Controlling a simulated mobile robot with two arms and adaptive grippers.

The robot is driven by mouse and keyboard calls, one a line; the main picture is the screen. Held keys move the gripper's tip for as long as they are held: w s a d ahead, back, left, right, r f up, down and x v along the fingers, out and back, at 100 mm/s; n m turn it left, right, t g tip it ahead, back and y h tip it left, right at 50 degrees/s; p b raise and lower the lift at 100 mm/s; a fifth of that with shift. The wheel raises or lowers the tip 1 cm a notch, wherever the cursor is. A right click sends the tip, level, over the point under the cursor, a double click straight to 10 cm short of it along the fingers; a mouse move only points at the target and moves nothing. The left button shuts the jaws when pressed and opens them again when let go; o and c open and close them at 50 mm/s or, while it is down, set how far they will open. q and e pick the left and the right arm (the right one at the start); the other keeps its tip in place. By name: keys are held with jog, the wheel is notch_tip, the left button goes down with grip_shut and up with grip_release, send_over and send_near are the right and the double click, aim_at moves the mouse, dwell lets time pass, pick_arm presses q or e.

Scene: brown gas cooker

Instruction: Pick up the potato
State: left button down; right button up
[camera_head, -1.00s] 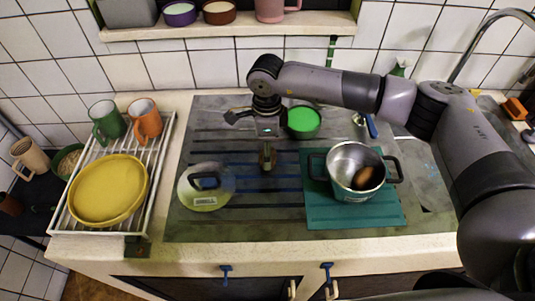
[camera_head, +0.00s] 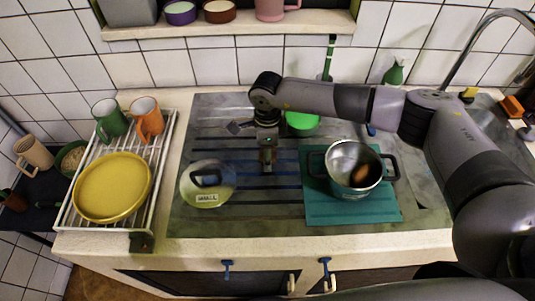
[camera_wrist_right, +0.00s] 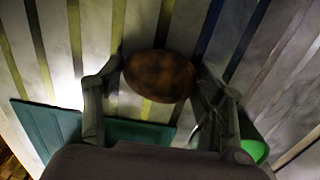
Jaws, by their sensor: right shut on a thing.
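The potato (camera_wrist_right: 160,76) is a brown oval between the two fingertips of my right gripper in the right wrist view. The fingers touch its two sides, and the gripper is shut on it. In the head view my right gripper (camera_head: 268,163) points down over the middle of the cooker top, between the glass lid and the pot. The potato is hard to make out there, largely hidden by the fingers. My left gripper is not in view.
A steel pot (camera_head: 349,187) with a brown thing inside stands on a teal mat (camera_head: 325,210). A glass lid (camera_head: 222,192) lies to the left, a green bowl (camera_head: 303,121) behind. A white rack (camera_head: 147,200) holds a yellow plate (camera_head: 113,187) and mugs.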

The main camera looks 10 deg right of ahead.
jog(key=c, duration=0.6)
jog(key=shift+o, duration=0.2)
jog(key=shift+r, duration=0.1)
